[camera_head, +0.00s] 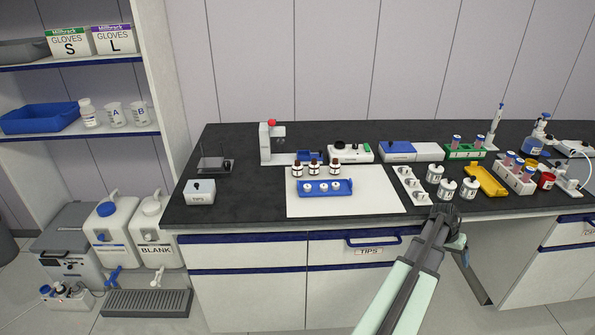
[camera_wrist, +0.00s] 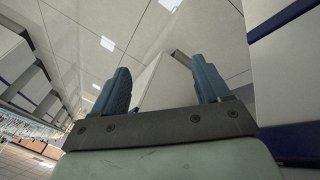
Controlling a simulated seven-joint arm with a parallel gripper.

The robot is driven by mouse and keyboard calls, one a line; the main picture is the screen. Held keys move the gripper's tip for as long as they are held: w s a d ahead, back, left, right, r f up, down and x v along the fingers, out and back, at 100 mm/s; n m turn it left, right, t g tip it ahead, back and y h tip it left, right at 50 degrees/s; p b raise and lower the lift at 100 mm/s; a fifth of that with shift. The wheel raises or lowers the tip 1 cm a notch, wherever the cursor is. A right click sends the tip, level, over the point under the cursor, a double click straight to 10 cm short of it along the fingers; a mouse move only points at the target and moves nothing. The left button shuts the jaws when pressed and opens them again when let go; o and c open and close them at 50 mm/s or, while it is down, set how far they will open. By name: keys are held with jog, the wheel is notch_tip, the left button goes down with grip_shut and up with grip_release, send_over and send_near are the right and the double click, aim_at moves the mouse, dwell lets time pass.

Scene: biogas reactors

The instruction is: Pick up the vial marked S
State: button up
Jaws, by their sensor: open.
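Three brown bottles (camera_head: 314,167) with white labels stand just behind. Any letters on the vials or bottles are too small to read, so I cannot tell which is marked S. In the wrist view, my gripper (camera_wrist: 162,72) is open, with two blue fingers apart and nothing between them. In the head view my arm reaches up to the counter's front edge, right of the mat; the fingers are not clear there.
A small grey box (camera_head: 200,192) sits at left. Shelves (camera_head: 80,135) stand far left.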

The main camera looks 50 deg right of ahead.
jog(key=s+d+r+n+g+h, duration=0.1)
jog(key=s+d+r, duration=0.1)
jog(key=d+r, duration=0.35)
jog(key=s+d+r+n+g+h, duration=0.1)
jog(key=s+d+r, duration=0.1)
jog(key=r, duration=0.7)
jog(key=s+d+r+g+h, duration=0.15)
jog(key=d+r, duration=0.25)
jog(key=r, duration=0.4)
jog(key=w+d+r+n, duration=0.2)
jog(key=w+r+n, duration=0.2)
jog(key=w+r, duration=0.25)
jog(key=w+a+n+t, duration=0.1)
jog(key=w+n+t, duration=0.5)
jog(key=w, duration=1.2)
jog(key=n+t+y, duration=0.2)
jog(key=n+y, duration=0.4)
jog(key=n, duration=1.6)
send_over(298, 161)
jog(key=shift+m, duration=0.3)
jog(key=f, duration=0.7)
jog(key=shift+s+d, duration=0.1)
jog(key=shift+s, duration=0.2)
jog(key=shift+w+f, duration=0.2)
jog(key=shift+f, duration=1.1)
jog(key=shift+w+f, duration=0.15)
jog(key=shift+f, duration=1.1)
